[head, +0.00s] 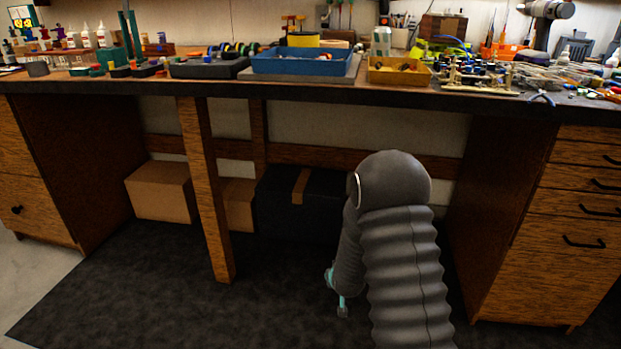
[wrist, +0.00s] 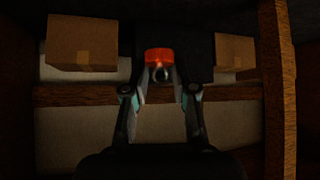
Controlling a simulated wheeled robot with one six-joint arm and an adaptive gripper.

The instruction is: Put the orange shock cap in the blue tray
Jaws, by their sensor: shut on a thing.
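The orange shock cap (wrist: 159,55) is between the fingertips of my gripper (wrist: 160,75) in the wrist view. My gripper is shut on it, and a small round grey part shows just below the orange. In the head view my arm hangs in front of the bench, below the tabletop, and hides most of my gripper; only a bit of teal linkage (head: 337,290) shows. The cap is hidden there. The blue tray (head: 300,64) stands on the bench top, left of and above my arm, with several small items in it.
A yellow tray (head: 400,74) stands right of the blue tray. The bench's front edge (head: 330,93) lies above my gripper. Under the bench are a cardboard box (head: 162,192), a black box (head: 290,200) and a wooden leg (head: 206,190). Drawers (head: 570,220) stand at the right.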

